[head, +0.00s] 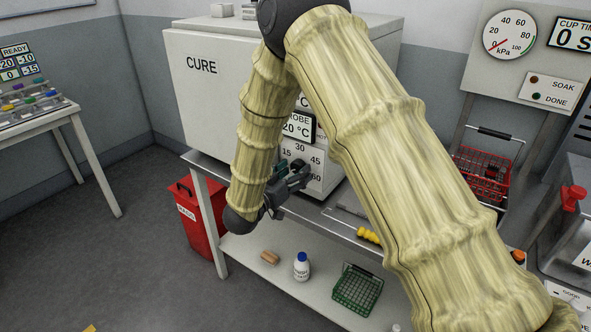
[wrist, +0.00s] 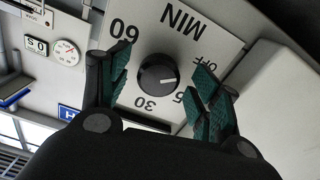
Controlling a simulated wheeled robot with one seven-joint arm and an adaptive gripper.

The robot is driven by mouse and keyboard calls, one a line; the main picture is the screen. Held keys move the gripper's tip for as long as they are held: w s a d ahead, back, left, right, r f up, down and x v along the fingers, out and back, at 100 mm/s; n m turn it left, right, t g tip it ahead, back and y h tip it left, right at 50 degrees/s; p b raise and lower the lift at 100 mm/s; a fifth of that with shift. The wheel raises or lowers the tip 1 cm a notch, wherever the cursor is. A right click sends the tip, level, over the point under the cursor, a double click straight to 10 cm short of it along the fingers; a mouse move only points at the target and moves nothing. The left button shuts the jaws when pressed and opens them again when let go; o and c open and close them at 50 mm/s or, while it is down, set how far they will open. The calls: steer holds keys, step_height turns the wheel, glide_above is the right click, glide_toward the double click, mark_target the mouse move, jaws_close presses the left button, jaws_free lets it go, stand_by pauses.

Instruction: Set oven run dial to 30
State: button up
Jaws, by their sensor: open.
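The oven is the large white box (head: 215,85) marked CURE, standing on a bench. In the wrist view its run dial (wrist: 152,75) is a round black knob on a white plate (wrist: 180,45) that appears upside down, with MIN, OFF, 30 and 60 readable. A finger covers part of the 15 and another hides the 45. The dial's white mark points right, seemingly between OFF and 15. My gripper (wrist: 160,72) is open, its green-padded fingers either side of the dial; contact is not visible. In the head view my gripper (head: 291,178) largely hides the dial.
Below the oven, a shelf (head: 250,245) holds a white bottle (head: 301,267) and a green basket (head: 357,288). A red bin (head: 200,218) stands left of the bench. A red wire basket (head: 485,172) is at right. Yellow-handled tools (head: 368,235) lie on the bench.

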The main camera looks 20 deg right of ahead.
steer(key=shift+w+d, duration=0.25)
steer(key=shift+d, duration=0.15)
steer(key=c, duration=1)
